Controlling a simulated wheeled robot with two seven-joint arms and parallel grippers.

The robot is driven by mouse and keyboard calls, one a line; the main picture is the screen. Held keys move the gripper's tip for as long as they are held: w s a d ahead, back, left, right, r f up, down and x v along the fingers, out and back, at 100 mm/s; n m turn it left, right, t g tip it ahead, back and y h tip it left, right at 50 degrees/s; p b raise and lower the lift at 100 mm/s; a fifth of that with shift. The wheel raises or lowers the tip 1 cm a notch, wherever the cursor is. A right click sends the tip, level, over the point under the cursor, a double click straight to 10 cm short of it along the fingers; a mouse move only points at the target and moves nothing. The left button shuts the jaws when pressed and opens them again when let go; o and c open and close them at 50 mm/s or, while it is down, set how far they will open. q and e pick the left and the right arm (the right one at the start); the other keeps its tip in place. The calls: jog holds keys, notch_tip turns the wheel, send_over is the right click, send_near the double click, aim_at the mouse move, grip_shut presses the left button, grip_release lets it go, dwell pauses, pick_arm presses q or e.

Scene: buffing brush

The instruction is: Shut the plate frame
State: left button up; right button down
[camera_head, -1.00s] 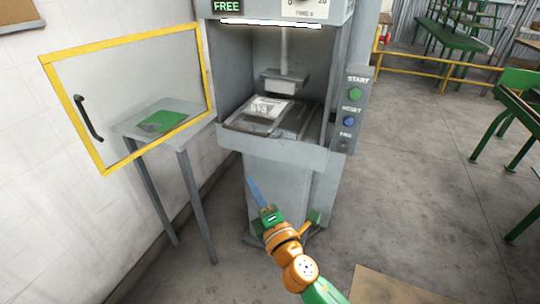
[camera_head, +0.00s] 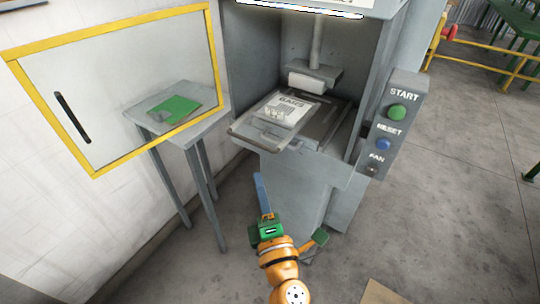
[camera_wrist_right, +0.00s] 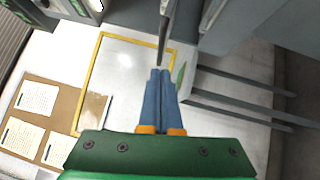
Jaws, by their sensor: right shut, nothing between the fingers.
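The plate frame (camera_head: 246,133) is a flat grey frame at the machine's opening in the head view, its near left end reaching out over the front edge. A pale printed plate (camera_head: 285,109) lies at it, under the press head (camera_head: 314,78). I cannot tell whether the frame is latched. My right gripper (camera_head: 259,178) is in front of the machine, lower than the frame and apart from it. Its blue fingers are together and empty, as the right wrist view also shows (camera_wrist_right: 160,72). My left gripper is out of view.
A yellow-edged clear door (camera_head: 110,165) stands open on the left. Behind it is a grey side table (camera_head: 205,122) with a green sheet (camera_head: 172,108). A button panel with a green button (camera_head: 397,112) is on the machine's right.

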aim_at(288, 142)
jog(key=w, duration=0.1)
jog(key=w+d+p, duration=0.1)
jog(key=w, duration=0.1)
jog(key=w+d+r, duration=0.1)
jog(key=w, duration=0.1)
jog(key=shift+w+p, duration=0.1)
jog(key=shift+p, duration=0.2)
jog(key=shift+f, duration=0.1)
jog(key=w+d, duration=0.1)
jog(key=w, duration=0.1)
jog(key=w+d+b, duration=0.1)
jog(key=w+d, duration=0.3)
jog(key=w, duration=0.1)
jog(key=shift+w+d, duration=0.1)
jog(key=shift+d, duration=0.05)
